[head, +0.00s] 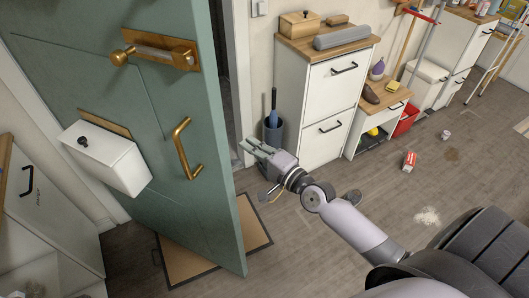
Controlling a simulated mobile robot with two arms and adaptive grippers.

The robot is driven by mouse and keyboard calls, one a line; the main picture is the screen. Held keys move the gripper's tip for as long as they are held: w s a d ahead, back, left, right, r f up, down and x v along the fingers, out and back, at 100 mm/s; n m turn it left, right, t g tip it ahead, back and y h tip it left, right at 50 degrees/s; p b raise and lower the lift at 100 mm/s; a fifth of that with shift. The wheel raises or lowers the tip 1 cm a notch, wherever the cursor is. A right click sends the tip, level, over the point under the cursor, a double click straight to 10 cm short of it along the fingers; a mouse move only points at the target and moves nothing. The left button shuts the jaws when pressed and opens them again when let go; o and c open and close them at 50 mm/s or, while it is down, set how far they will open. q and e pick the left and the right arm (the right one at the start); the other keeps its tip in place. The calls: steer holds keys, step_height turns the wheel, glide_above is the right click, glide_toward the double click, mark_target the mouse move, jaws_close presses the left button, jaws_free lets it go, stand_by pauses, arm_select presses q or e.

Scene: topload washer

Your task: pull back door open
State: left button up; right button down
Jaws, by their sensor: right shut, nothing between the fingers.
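A green door (160,120) fills the left of the head view. It stands ajar, and a gap (224,70) shows beyond its right edge. A brass knob on a plate (165,50) is near its top. A brass pull handle (183,148) is lower down, and a white letter box (105,157) is fixed to its left. My right gripper (252,150) is shut and empty. In the picture it is to the right of the door's edge and apart from the handle. My left gripper is not in view.
A doormat (262,240) lies partly under the door. A low shoe bench (375,115) is further right. Small litter, such as a red carton (409,162), lies on the floor. A white cabinet (40,220) is at left.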

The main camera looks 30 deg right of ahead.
steer(key=a, duration=0.1)
steer(key=s+a+p, duration=0.1)
steer(key=a, duration=0.1)
steer(key=shift+s+a+p, duration=0.2)
steer(key=shift+s+p, duration=0.15)
